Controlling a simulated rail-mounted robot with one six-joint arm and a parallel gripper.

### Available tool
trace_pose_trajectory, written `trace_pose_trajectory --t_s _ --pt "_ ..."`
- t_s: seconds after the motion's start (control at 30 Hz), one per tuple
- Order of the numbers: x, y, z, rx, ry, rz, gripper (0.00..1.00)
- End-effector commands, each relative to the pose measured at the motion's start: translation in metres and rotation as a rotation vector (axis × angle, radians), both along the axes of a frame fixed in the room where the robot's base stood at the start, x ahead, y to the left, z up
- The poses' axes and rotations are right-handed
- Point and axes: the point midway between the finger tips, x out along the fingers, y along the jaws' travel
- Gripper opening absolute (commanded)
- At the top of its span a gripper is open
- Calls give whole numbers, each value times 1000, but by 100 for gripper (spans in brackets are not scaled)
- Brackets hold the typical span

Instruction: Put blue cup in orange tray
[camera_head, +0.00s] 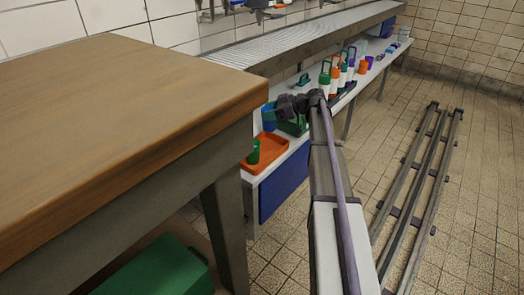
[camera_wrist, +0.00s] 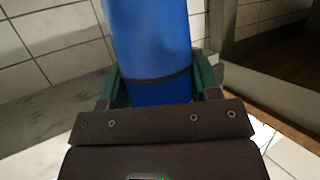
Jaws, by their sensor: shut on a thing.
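The blue cup (camera_wrist: 150,40) fills the upper middle of the wrist view, between the two green-tipped fingers of my gripper (camera_wrist: 158,88). My gripper is shut on it. In the head view part of the blue cup (camera_head: 269,115) shows left of my wrist, above the far part of the orange tray. The orange tray (camera_head: 273,158) lies at the near end of the white shelf. A green cup (camera_head: 253,152) stands in its near left part. The cup's lower end and its gap to the tray cannot be made out.
A wooden table (camera_head: 120,90) fills the left foreground and its corner comes close to the tray. Several colored bottles and cups, including a green one (camera_head: 325,75), stand farther along the shelf. Floor rails (camera_head: 425,170) run at right.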

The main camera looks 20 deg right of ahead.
Motion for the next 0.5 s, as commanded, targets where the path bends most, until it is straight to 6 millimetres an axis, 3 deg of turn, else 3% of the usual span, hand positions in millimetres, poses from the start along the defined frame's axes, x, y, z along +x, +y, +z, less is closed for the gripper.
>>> trace_pose_trajectory --t_s 0.03,0.13,0.2,0.37,0.5 --pt "0 0 -22 0 0 0 26" --pt "0 0 -49 0 0 0 26" --pt "0 0 -59 0 0 0 26" --pt "0 0 -60 0 0 1 26" --pt "0 0 -90 0 0 1 26"
